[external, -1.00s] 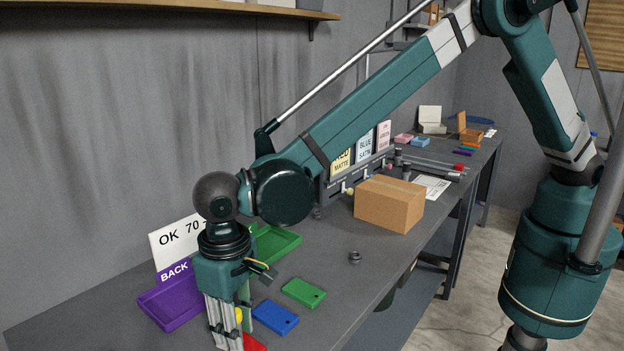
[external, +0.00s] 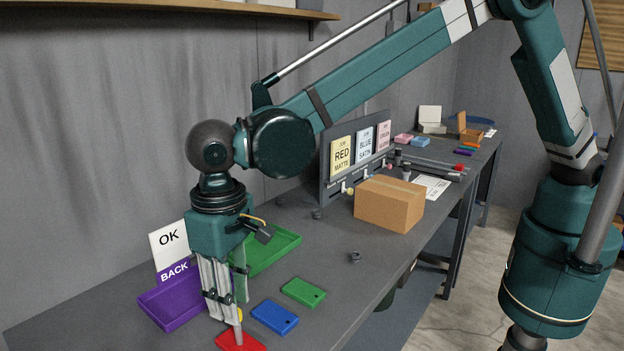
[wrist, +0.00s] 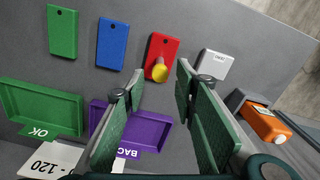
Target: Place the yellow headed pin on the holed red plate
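The red plate (external: 252,344) lies flat on the bench, partly hidden by my fingers in the external view. It shows in the wrist view (wrist: 171,46). The pin's yellow head (wrist: 160,72) appears over the red plate in the wrist view, between and just beyond my fingertips. It shows as a small spot beside a finger in the external view (external: 239,314). My gripper (wrist: 160,80) is open, pointing down, with a gap on both sides of the head.
A blue plate (wrist: 112,44) and a green plate (wrist: 62,32) lie beside the red one. A purple tray (wrist: 150,133) and a green tray (wrist: 42,110) stand behind. An orange object (wrist: 265,122) lies at right in the wrist view. A cardboard box (external: 388,204) stands farther along the bench.

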